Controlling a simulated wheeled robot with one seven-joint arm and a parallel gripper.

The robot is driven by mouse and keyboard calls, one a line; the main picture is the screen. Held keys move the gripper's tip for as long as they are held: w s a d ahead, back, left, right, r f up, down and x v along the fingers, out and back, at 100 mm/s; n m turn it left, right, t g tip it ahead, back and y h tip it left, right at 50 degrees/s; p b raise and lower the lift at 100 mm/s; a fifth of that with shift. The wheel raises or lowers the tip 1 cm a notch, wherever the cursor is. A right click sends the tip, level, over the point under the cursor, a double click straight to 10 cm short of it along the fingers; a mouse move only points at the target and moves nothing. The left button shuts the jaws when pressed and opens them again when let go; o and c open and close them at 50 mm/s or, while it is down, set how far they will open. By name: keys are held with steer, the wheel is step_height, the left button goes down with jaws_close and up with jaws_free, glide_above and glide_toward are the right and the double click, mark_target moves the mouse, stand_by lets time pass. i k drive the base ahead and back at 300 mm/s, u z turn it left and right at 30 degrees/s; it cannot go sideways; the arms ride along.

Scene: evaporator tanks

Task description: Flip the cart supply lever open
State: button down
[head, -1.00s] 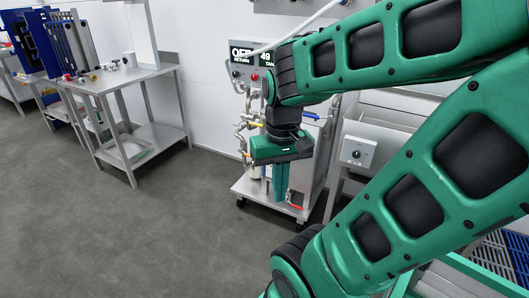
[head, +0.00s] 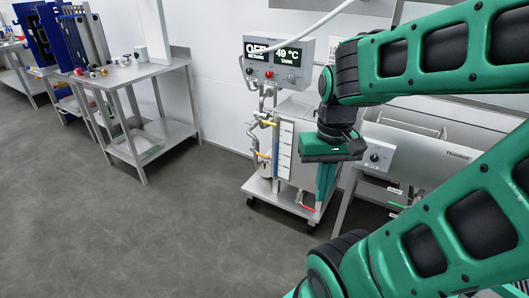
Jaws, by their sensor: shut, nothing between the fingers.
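The cart (head: 256,184) stands against the white wall, a low wheeled platform carrying a steel tank and pipework. Small yellow handles (head: 268,124) sit on the pipes at its left side, and a red-tipped part (head: 308,208) shows low at its front right. I cannot tell which of these is the supply lever. My gripper (head: 321,205) points down in front of the cart's right side, its green fingers together and empty. It covers part of the tank's right side. No contact between gripper and cart can be made out.
A control panel (head: 278,62) above the cart reads OFF and 49 °C. A steel table (head: 142,72) with small fittings stands at left. A steel basin unit (head: 440,150) with a knob box (head: 378,156) is at right. The grey floor (head: 200,235) in front is clear.

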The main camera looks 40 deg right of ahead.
mark_target(252, 150)
steer(key=i, duration=0.95)
steer(key=u, duration=0.05)
